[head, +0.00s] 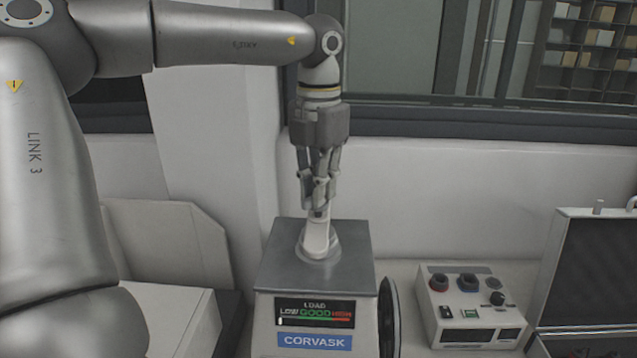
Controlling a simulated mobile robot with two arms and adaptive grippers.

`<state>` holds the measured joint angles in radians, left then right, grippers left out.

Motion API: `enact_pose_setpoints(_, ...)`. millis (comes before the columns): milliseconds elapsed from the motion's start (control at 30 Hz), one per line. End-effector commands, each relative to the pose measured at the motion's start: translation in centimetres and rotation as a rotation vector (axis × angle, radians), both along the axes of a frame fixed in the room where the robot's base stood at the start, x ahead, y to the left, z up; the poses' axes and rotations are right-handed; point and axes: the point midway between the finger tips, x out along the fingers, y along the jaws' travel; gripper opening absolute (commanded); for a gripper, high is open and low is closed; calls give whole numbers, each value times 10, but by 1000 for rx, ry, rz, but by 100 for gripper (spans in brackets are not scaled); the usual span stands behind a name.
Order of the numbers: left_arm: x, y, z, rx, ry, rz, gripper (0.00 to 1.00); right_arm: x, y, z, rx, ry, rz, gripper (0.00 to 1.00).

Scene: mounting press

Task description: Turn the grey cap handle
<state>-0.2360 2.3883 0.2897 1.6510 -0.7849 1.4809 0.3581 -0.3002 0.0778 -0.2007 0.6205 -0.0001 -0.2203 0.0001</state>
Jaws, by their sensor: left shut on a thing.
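The mounting press (290,307) is a pale box with a grey metal top, a load display and a blue CORVASK label. The grey cap handle (317,238) rises from a round cap (318,251) on that top. My left gripper (317,206) points straight down above the press and is shut on the upper end of the handle. The fingers hide the top of the handle. The display (315,312) reads LOAD with LOW, GOOD and HIGH, and a small white mark shows at the low end. My right gripper is not in view.
A black wheel (389,318) is on the press's right side. A control box (468,303) with knobs and an open dark case (590,270) stand further right. A wall and window sill (480,122) are behind. Pale panels (165,240) stand to the left.

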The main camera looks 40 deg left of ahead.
Motion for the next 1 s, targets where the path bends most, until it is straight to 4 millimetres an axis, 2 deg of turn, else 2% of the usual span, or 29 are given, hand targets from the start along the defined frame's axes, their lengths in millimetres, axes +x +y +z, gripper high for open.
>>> enact_pose_setpoints(33,2,1,4,2,-11,-43,0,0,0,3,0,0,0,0)
enact_pose_setpoints(600,2,1,5,4,-11,-580,0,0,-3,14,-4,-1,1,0)
enact_pose_setpoints(1000,2,1,4,7,-11,-864,0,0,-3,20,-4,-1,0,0)
